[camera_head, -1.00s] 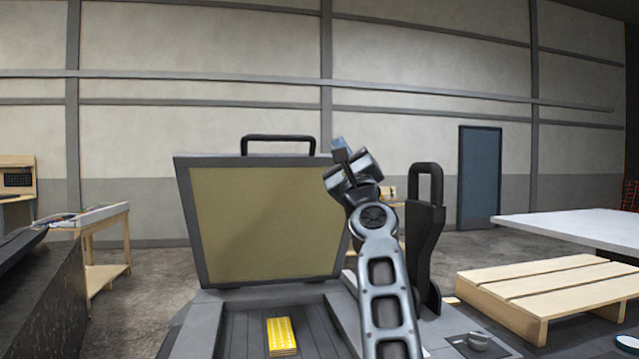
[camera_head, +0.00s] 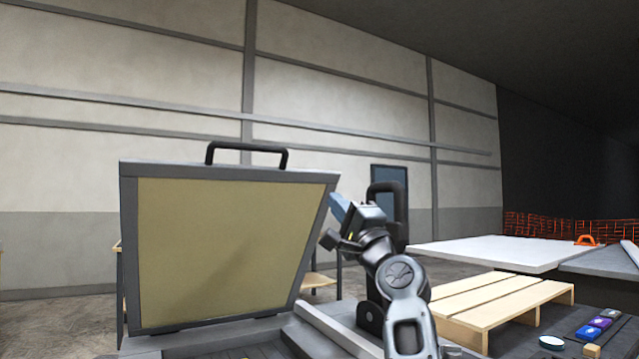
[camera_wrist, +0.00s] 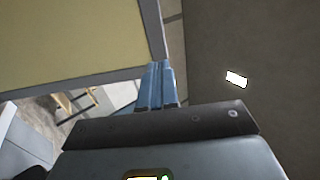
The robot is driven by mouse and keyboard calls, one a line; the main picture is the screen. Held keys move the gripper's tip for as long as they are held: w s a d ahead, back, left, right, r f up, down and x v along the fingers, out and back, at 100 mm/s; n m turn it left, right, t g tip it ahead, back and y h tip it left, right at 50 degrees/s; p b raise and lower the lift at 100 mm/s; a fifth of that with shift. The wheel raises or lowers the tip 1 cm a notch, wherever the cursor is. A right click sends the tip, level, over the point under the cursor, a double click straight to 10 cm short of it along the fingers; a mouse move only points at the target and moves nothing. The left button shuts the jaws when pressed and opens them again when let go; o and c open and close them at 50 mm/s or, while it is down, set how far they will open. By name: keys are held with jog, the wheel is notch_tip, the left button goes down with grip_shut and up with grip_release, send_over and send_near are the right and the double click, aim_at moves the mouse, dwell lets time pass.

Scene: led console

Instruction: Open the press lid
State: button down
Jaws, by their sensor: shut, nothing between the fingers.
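The press lid (camera_head: 220,245) stands raised, its tan underside facing me in a grey frame. Its black handle (camera_head: 247,150) is on the top edge. The press base (camera_head: 325,325) is partly in view below. My gripper (camera_head: 341,208) is at the lid's right edge, its blue fingers pointing up and left. In the wrist view the closed, empty fingers (camera_wrist: 160,83) are by the corner of the lid's frame (camera_wrist: 75,84). I cannot tell whether they touch it.
A wooden pallet (camera_head: 490,305) and a white tabletop (camera_head: 500,254) are to the right. Coloured buttons (camera_head: 600,322) show at the lower right. A blue door (camera_head: 388,178) is in the back wall.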

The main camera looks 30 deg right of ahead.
aim_at(315, 176)
jog(key=x, duration=0.8)
jog(key=shift+w+p, duration=0.15)
jog(key=shift+p, duration=0.25)
